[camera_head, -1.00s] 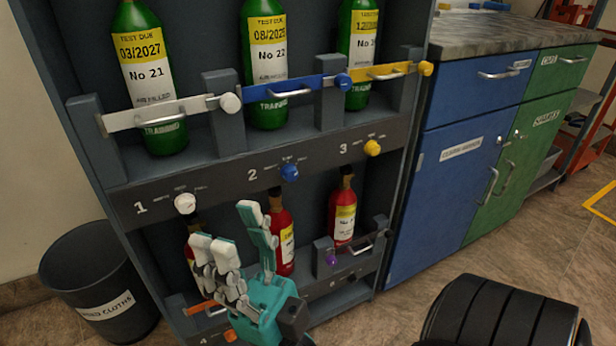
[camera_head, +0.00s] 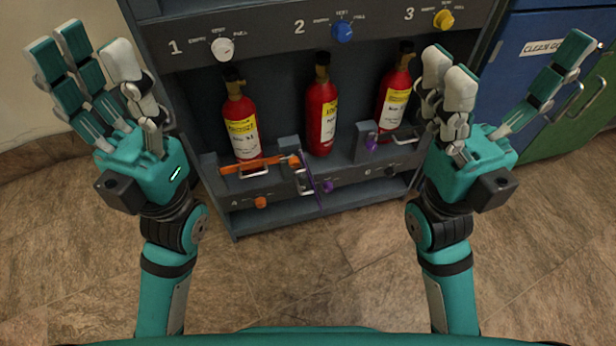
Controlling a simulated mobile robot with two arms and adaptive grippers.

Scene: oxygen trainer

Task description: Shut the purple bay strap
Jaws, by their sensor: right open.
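The purple bay strap (camera_head: 316,188) hangs open from the post left of the middle lower bay, tilted out and down, with a silver handle (camera_head: 303,182) on it. A purple catch (camera_head: 371,141) sits on the post to the right of that bay, apart from the strap. A red cylinder (camera_head: 321,110) stands in the bay. My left gripper (camera_head: 95,58) is open and empty, raised left of the rack. My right gripper (camera_head: 510,70) is open and empty, in front of the rack's right side, hiding part of it.
An orange strap (camera_head: 258,163) lies across the left lower bay, before another red cylinder (camera_head: 241,125). A third red cylinder (camera_head: 396,92) stands at right. White, blue and yellow knobs line the panel above. Blue cabinet (camera_head: 535,65) at right; floor in front is clear.

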